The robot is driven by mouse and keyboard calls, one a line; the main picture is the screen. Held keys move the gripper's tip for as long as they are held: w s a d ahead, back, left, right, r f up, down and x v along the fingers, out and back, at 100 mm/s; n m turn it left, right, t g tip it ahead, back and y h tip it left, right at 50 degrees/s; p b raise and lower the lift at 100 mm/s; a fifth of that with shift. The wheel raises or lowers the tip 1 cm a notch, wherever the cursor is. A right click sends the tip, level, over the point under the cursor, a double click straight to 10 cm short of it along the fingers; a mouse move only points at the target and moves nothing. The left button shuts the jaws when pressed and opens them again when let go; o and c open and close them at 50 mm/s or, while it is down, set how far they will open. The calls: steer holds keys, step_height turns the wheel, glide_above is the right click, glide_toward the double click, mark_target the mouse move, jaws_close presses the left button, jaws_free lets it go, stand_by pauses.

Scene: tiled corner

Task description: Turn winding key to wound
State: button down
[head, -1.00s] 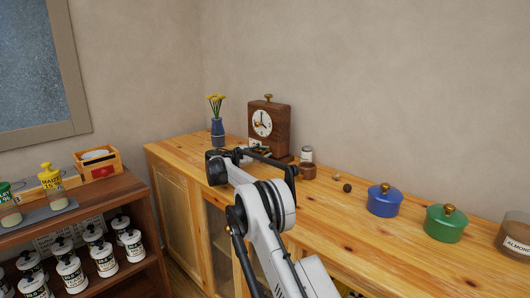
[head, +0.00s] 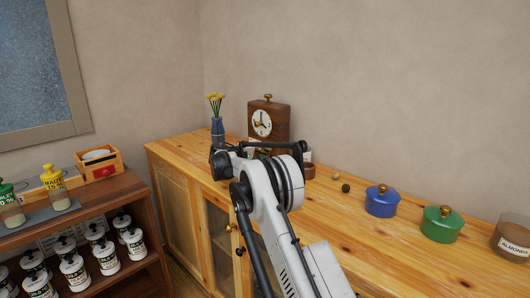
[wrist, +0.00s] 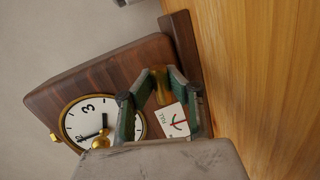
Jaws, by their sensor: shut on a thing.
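The wooden clock (head: 269,121) with a white dial stands on the cabinet near the corner. In the wrist view the clock (wrist: 93,78) appears turned on its side. The brass winding key (wrist: 160,90) is low on its front, partly hidden by the fingers. My gripper (wrist: 157,96) has green-sided fingers around the key and is shut on it. A white card (wrist: 173,121) beside the key has a red pointer, a green mark and small lettering, partly covered by a finger. In the head view my arm hides the key and the clock's lower front.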

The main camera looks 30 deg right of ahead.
steer(key=m+t, duration=0.1)
steer(key=m, duration=0.3)
steer(key=shift+d+f+y, duration=0.1)
steer(key=shift+y, duration=0.3)
steer(key=shift+t, duration=0.3)
steer(key=c, duration=1.7)
jaws_free()
steer(key=shift+w, duration=0.15)
steer(key=shift+o, duration=0.3)
steer(key=v, duration=1.2)
